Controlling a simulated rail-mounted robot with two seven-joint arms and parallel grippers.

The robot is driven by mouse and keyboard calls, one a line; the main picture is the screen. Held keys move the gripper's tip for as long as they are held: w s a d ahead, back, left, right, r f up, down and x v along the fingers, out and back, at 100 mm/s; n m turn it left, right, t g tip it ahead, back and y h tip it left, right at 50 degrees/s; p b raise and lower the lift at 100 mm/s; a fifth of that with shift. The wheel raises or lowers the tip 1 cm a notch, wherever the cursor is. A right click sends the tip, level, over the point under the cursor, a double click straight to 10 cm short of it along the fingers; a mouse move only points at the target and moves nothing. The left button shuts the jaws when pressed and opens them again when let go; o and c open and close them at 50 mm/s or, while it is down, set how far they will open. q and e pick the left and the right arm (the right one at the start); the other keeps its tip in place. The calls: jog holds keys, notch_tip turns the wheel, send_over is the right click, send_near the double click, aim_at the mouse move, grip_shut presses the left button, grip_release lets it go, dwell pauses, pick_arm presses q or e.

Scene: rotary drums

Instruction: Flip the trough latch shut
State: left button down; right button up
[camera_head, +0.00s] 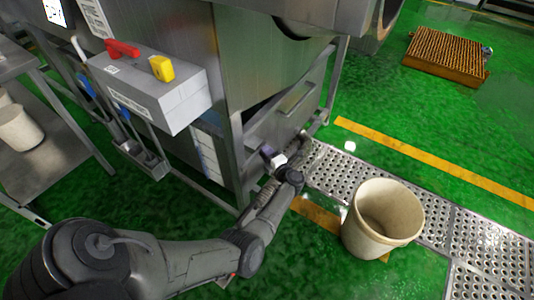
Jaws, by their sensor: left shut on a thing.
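The steel trough (283,112) sits low under the drum machine, with a slot-like handle on its front. My left arm comes in from the lower left. My left gripper (277,158) is at the lower front corner of the trough, beside the machine's leg. It is shut on a small part there, which looks like the trough latch. The wrist and fingers hide most of the latch, so its angle cannot be told. My right gripper is not in view.
A grey control box (150,88) with red and yellow switches juts out above my arm. A brown grate (445,56) lies on the green floor. A steel shelf (50,150) stands at left.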

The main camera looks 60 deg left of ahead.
pick_arm(q)
jog(key=shift+f, duration=0.15)
jog(key=c, duration=1)
grip_release()
jog(key=shift+o, duration=0.2)
jog(key=d+p, duration=0.3)
jog(key=d, duration=1.1)
jog(key=shift+a, duration=0.1)
